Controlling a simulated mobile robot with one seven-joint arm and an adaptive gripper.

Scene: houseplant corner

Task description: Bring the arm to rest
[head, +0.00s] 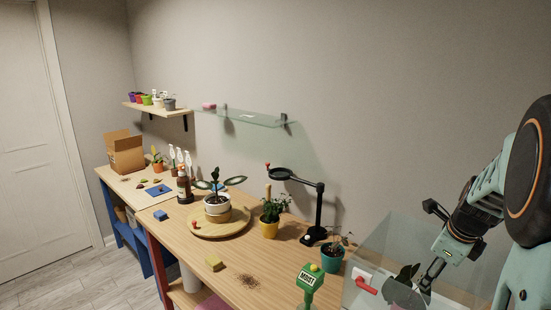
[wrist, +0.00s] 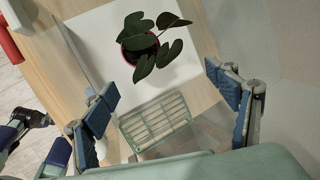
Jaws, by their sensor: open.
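My arm reaches in from the right edge of the head view. My gripper (head: 430,277) points downward at a clear-walled case (head: 385,245) on the bench's right end. In the wrist view my gripper (wrist: 168,102) is open, its blue finger pads wide apart with nothing held between them. A dark-leaved plant in a pink pot (wrist: 133,55) stands on a white surface (wrist: 90,25) beyond the fingertips, apart from them. Its leaves also show dark through the case in the head view (head: 405,272).
A pale green slatted rack (wrist: 155,122) lies below the plant in the wrist view. The case has a red handle (head: 366,286). Nearby stand a green moisture meter (head: 310,285), a teal pot (head: 332,259) and a black magnifier stand (head: 319,210). A glass shelf (head: 255,118) is on the wall.

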